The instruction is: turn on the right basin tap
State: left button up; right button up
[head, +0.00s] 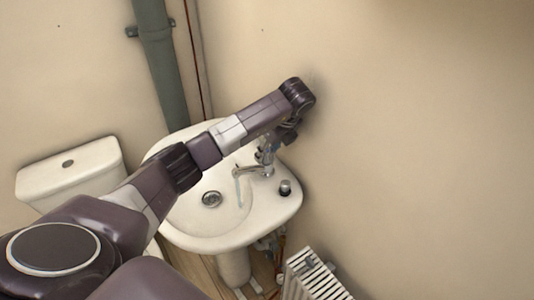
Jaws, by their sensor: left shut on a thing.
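A thin bluish stream (239,192) shows below the spout's end. My left arm reaches across the basin, and my left gripper (266,151) points down at the top of this tap. It is shut on the tap's head, which it partly hides. A short dark-topped fitting (285,187) stands on the ledge to the right of the tap. My right gripper is not in view.
A white toilet cistern (70,172) stands at the left. A grey-green soil pipe (160,65) runs up the wall behind the basin. A white radiator (312,278) is at the lower right, close to the basin. The beige wall at the right is bare.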

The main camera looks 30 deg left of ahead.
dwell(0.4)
pick_arm(q)
jog(key=o, duration=1.2)
jog(key=shift+r, duration=0.1)
jog(key=shift+c, duration=0.2)
jog(key=v, duration=1.2)
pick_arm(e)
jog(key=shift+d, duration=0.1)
